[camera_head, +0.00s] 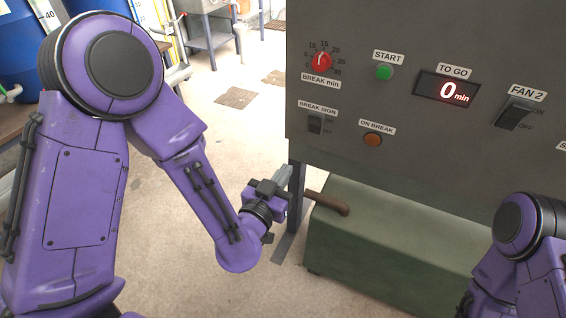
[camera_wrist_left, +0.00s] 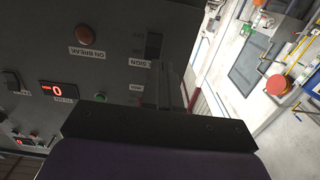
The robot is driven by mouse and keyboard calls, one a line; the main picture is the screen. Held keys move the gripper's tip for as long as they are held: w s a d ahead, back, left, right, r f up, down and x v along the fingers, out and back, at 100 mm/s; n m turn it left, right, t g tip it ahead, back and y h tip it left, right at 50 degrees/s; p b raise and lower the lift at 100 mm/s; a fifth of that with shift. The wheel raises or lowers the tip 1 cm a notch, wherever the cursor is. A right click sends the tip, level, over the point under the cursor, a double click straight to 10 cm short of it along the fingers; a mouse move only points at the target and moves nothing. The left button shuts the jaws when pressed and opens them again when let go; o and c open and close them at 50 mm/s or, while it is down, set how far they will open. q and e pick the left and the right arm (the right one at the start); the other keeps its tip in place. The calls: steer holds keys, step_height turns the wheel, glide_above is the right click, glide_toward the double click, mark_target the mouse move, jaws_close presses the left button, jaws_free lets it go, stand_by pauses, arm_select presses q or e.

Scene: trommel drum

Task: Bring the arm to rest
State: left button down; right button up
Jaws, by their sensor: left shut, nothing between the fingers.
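My left gripper (camera_head: 284,174) is shut and empty. It is in the head view, low and left of the grey control panel (camera_head: 420,150), near the panel's left support post. A brown handle (camera_head: 328,203) on the green box shows just right of it; I cannot tell how close they are in depth.
The panel carries a red break knob (camera_head: 320,62), a green START button (camera_head: 384,72), a TO GO display (camera_head: 447,90) reading 0 min, a FAN 2 switch (camera_head: 514,113) and an orange ON BREAK light (camera_head: 372,139). A green box (camera_head: 400,250) stands below. Blue barrels (camera_head: 18,50) stand at left. Floor between is open.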

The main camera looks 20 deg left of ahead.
arm_select(q)
steer(key=shift+s+f, duration=0.1)
stand_by(0.5)
steer(key=s+a+f+n+g+y+p, duration=0.1)
steer(key=s+a+f+n+g+p, duration=0.1)
steer(key=s+a+f+n+g, duration=0.3)
steer(key=s+a+f+n+g+y+p, duration=0.1)
steer(key=a+f+g+y+p, duration=0.1)
steer(key=f, duration=0.5)
steer(key=s+a+f+n+g+y+p, duration=0.1)
steer(key=s+a+f+g+p, duration=0.1)
steer(key=s, duration=0.7)
steer(key=s+a+f+n+g+y+p, duration=0.1)
steer(key=s+a+f+g, duration=0.4)
steer(key=s, duration=0.5)
steer(key=a+f+p, duration=0.1)
steer(key=a, duration=0.1)
steer(key=shift+s+a+f+y+p, duration=0.2)
steer(key=shift+a+y+p, duration=0.15)
steer(key=shift+y, duration=0.05)
